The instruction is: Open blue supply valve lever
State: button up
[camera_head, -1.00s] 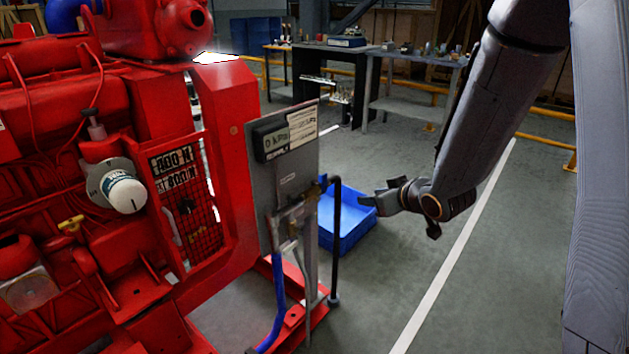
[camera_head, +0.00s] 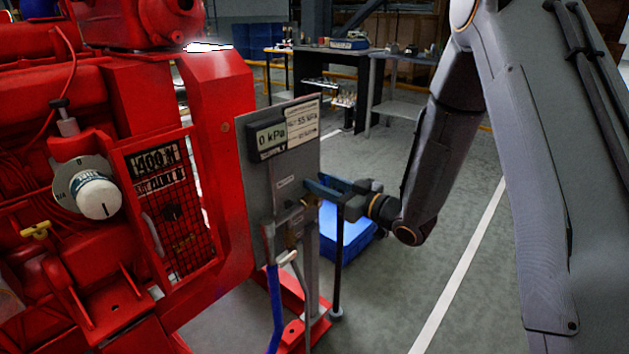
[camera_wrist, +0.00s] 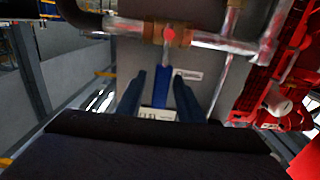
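The blue valve lever (camera_wrist: 163,88) shows in the wrist view as a flat blue bar hanging from a brass valve (camera_wrist: 160,33) on a metal pipe. My gripper (camera_wrist: 158,100) is open, with one dark finger on each side of the lever and a visible gap on both sides. In the head view my gripper (camera_head: 322,188) is at the front of the grey panel (camera_head: 245,190), at the height of the pipework. I cannot pick out the lever there, as the fingers cover that spot.
The panel carries a display reading 0 kPa (camera_head: 268,138). A dark upright pipe (camera_head: 338,260) stands right of the panel, close under my gripper. The red engine (camera_head: 110,90) fills the left. A blue crate (camera_head: 355,238) lies behind; floor to the right is clear.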

jog(key=shift+x, duration=1.1)
grip_shut()
